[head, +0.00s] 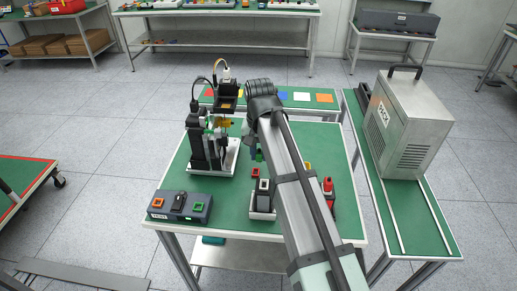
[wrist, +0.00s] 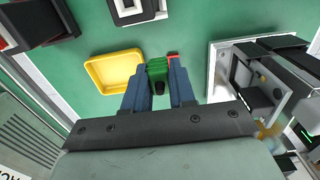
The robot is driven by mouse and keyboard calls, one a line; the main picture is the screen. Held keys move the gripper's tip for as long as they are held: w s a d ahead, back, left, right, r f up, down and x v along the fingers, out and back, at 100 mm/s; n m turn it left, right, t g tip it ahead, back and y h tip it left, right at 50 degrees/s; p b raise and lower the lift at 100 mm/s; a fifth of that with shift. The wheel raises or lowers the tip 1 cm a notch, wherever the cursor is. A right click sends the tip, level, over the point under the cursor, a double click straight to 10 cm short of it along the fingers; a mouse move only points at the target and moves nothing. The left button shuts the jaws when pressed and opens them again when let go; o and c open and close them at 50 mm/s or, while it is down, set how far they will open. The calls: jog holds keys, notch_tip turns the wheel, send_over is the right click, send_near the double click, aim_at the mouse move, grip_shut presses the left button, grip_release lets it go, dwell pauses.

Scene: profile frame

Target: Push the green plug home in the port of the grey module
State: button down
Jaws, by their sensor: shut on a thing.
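My gripper (wrist: 158,82) shows in the wrist view with its two blue fingers shut on the green plug (wrist: 157,69). The plug has a dark end facing the camera. In the head view my gripper (head: 257,154) is mostly hidden behind my own arm, above the green bench top. The grey module (head: 181,217) lies at the bench's front left, with an orange-red framed port, a dark piece in the middle and a green framed port (head: 198,207) at its right. The gripper and plug are apart from it, up and to the right.
A black fixture (head: 206,147) on a white base stands left of my gripper. A white-and-black block (head: 263,198) stands in front, and a red-topped item (head: 328,187) is right of my arm. A yellow tray (wrist: 88,72) lies beside the plug in the wrist view.

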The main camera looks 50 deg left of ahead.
send_over(264, 185)
dwell(1.4)
jog(key=shift+f, duration=1.05)
dwell(1.9)
jog(key=c, duration=0.8)
grip_release()
jog(key=shift+c, duration=0.2)
jog(key=shift+r, duration=0.1)
notch_tip(264, 185, up, 14)
jog(key=shift+w+d+f, duration=0.1)
jog(key=shift+f, duration=0.1)
